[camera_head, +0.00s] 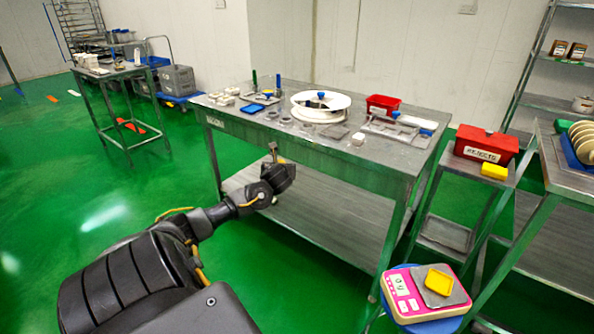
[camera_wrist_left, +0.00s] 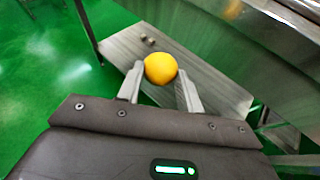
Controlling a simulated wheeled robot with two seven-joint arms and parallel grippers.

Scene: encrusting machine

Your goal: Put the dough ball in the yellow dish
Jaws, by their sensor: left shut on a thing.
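The dough ball (camera_wrist_left: 160,68) is round and orange-yellow, held between the two fingertips of my left gripper (camera_wrist_left: 160,82) in the left wrist view. The yellow dish (camera_head: 439,281) is a shallow angular dish on the plate of a pink scale (camera_head: 402,295) at the lower right. The gripper is well to the left of the dish and apart from it. My right gripper is not in view.
The steel table (camera_head: 385,152) carries a white round machine part (camera_head: 320,104), trays and a red bin (camera_head: 382,105). The scale stands on a blue-topped stool (camera_head: 437,325). A red REJECTS box (camera_head: 485,145) and a yellow block (camera_head: 494,172) sit on a stand at the right.

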